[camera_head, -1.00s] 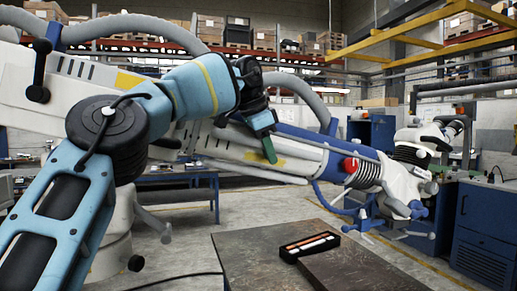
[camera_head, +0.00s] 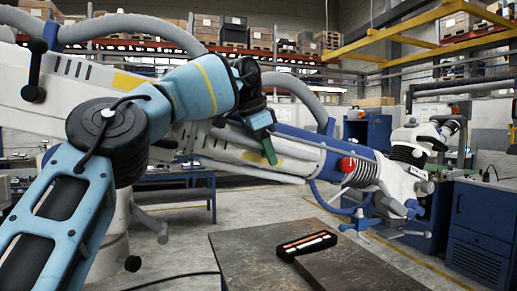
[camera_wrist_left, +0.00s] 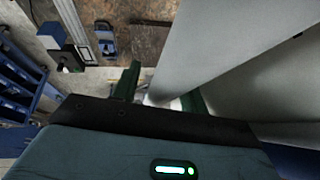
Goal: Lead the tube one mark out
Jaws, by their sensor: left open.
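The tube (camera_head: 290,150) is part of a large white boom with a blue sleeve that slopes down to the right across the head view. A red knob (camera_head: 346,165) and dark bellows (camera_head: 364,174) sit near its far end, before the white head (camera_head: 400,184). My left gripper (camera_head: 268,148) is at the boom's near side, its green finger overlapping the tube in the picture. In the left wrist view, its two green fingers (camera_wrist_left: 160,90) are apart, with a pale tube surface showing between and beyond them. I cannot tell whether they touch it. My right gripper is out of view.
A dark workbench (camera_head: 250,250) below holds a black tray (camera_head: 306,244) with light and orange items. A second microscope (camera_head: 420,140) stands at the right beside blue cabinets (camera_head: 482,230). A yellow frame (camera_head: 410,40) hangs above. Floor shows behind the bench.

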